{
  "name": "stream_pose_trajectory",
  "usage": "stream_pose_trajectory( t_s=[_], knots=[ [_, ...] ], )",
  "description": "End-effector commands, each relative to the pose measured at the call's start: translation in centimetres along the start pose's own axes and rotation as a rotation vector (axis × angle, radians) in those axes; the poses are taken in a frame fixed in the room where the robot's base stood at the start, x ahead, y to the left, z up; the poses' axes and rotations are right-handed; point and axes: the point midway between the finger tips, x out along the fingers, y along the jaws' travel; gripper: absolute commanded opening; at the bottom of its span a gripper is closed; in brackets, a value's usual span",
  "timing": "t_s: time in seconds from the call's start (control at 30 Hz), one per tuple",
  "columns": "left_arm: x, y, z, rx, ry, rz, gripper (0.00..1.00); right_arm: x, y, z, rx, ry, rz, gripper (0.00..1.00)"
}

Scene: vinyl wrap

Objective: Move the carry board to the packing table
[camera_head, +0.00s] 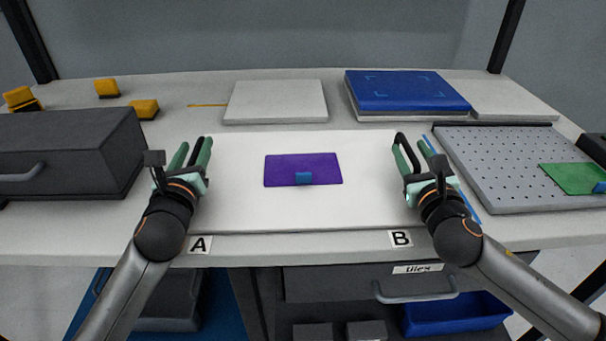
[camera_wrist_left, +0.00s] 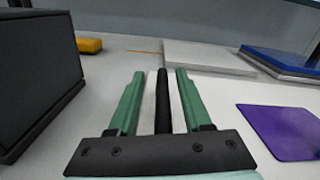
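The white carry board (camera_head: 300,210) lies flat in the middle of the worktop, with label A at its front left and B at its front right. My left gripper (camera_head: 197,150) is at the board's left side. My right gripper (camera_head: 412,150) is at the right side, fingers apart, near a black looped bar (camera_head: 402,138). I cannot identify the packing table.
A dark grey box (camera_head: 70,150) stands close left of my left gripper. Behind are a pale slab (camera_head: 276,101) and a blue panel (camera_head: 405,90). A perforated grey tray (camera_head: 500,165) holding a green sheet (camera_head: 573,177) lies at right. Yellow blocks (camera_head: 107,88) sit back left.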

Motion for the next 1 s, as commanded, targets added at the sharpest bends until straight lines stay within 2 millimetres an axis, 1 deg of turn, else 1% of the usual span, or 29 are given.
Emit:
stream_pose_trajectory(
  t_s=[0.23, 0.37, 0.47, 0.7, 0.8, 0.9, 1.0],
  knots=[
    [-0.3, -0.1, -0.1, -0.001, 0.001, -0.004, 0.49, 0.0, 0.1, 0.1, 0.002, -0.002, 0.003, 0.49],
    [-1.5, -0.2, -0.1, 0.001, 0.001, -0.005, 0.49, 0.0, 0.1, 0.1, 0.002, -0.002, 0.004, 0.49],
    [-3.1, -0.2, -0.1, 0.0, 0.002, -0.007, 0.49, 0.0, 0.2, 0.1, 0.002, -0.002, 0.004, 0.49],
    [-8.0, -0.1, -0.1, 0.0, 0.003, -0.004, 0.49, 0.0, 0.2, 0.1, 0.002, -0.002, 0.004, 0.49],
    [-9.7, -0.1, -0.1, 0.001, 0.003, -0.003, 0.49, 0.0, 0.2, 0.1, 0.002, -0.002, 0.004, 0.49],
    [-11.0, -0.1, -0.1, 0.0, 0.002, -0.003, 0.49, 0.0, 0.2, 0.1, 0.002, -0.002, 0.004, 0.49],
    [-11.7, -0.1, -0.1, 0.0, 0.002, -0.003, 0.49, 0.0, 0.2, 0.1, 0.002, -0.002, 0.004, 0.49]
  ],
)
